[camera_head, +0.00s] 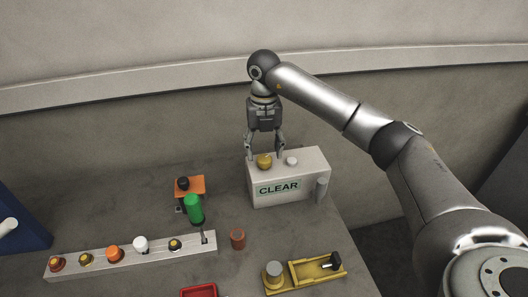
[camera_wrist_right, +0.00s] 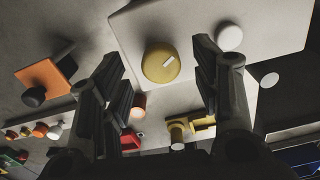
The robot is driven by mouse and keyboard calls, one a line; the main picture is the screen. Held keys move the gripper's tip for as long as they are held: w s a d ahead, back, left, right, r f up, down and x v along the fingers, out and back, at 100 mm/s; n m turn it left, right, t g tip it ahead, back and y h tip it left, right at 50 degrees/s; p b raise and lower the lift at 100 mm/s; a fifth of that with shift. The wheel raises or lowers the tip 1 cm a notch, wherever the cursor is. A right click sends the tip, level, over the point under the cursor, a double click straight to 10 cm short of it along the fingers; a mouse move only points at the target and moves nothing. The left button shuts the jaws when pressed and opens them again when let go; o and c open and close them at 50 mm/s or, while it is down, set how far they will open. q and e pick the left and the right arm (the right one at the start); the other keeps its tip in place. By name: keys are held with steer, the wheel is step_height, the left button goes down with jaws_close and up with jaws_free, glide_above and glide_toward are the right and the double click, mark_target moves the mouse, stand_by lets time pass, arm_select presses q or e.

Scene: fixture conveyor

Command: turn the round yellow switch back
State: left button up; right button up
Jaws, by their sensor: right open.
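The round yellow switch (camera_head: 264,161) sits on top of the white box marked CLEAR (camera_head: 290,189), at its left. My right gripper (camera_head: 265,156) is above and behind the box in the head view, fingers pointing down. Its open fingers (camera_wrist_right: 160,85) stand on either side of the switch in the wrist view, with nothing between them held. Contact cannot be made out. My left gripper is not in view.
A white round button (camera_head: 292,161) is beside the switch on the box. A grey handle (camera_head: 321,189) is at its right side. A strip of several knobs (camera_head: 130,255), a green cylinder (camera_head: 194,209), a brown cup (camera_head: 237,239) and a yellow fixture (camera_head: 305,272) stand nearer.

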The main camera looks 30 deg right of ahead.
steer(key=shift+f, duration=1.4)
steer(key=shift+c, duration=0.5)
steer(key=c, duration=0.9)
